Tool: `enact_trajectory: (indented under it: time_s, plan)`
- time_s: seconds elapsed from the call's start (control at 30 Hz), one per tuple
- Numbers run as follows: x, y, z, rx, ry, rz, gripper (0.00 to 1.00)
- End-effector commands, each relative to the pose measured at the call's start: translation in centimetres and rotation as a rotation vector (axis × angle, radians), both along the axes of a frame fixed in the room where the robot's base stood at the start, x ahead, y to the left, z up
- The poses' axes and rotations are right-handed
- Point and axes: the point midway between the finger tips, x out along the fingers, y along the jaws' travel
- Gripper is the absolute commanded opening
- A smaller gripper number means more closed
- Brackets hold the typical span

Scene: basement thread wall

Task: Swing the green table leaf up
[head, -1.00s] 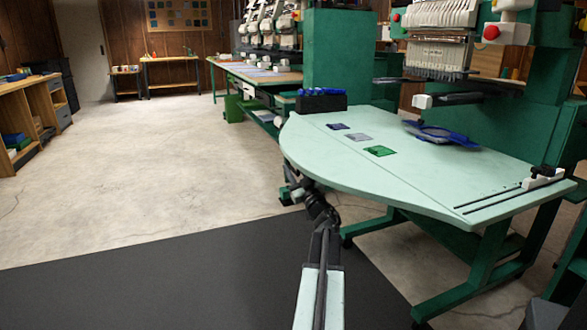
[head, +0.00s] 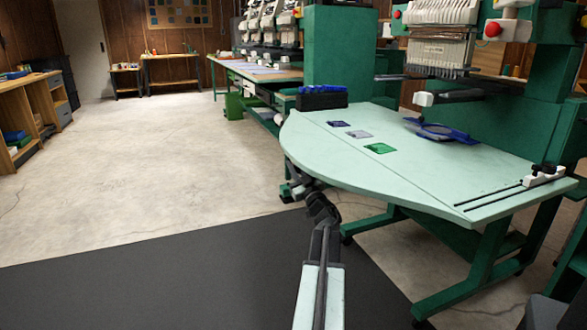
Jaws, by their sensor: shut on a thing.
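The pale green table leaf (head: 345,170) is the curved left part of the sewing machine's table, joined to the flat top (head: 455,160) along a thin straight seam. It looks about level with the top. My arm reaches up from the bottom of the head view to the leaf's rounded near-left edge. My gripper (head: 293,187) is at that edge, partly hidden beneath it, and is shut on the leaf's rim. The fingertips and exact contact are hidden.
Blue, grey and green patches (head: 379,148) and a blue hoop (head: 440,132) lie on the table. A white clamp (head: 544,175) sits at its right end. The green leg frame (head: 480,262) stands below. Open concrete floor (head: 150,170) lies left, with a dark mat (head: 170,280) in front.

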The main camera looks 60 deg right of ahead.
Motion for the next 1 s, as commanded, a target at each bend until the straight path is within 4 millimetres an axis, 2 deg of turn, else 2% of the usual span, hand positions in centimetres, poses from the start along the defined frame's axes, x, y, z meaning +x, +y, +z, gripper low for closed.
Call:
enact_trajectory:
  time_s: [0.73,0.9,1.0]
  plan:
    - [0.1,0.2,0.1,-0.003,0.0,0.005,0.0]
    - [0.2,0.4,1.6,0.039,-0.032,0.005,0.0]
    - [0.3,0.4,1.3,0.043,-0.035,0.004,0.0]
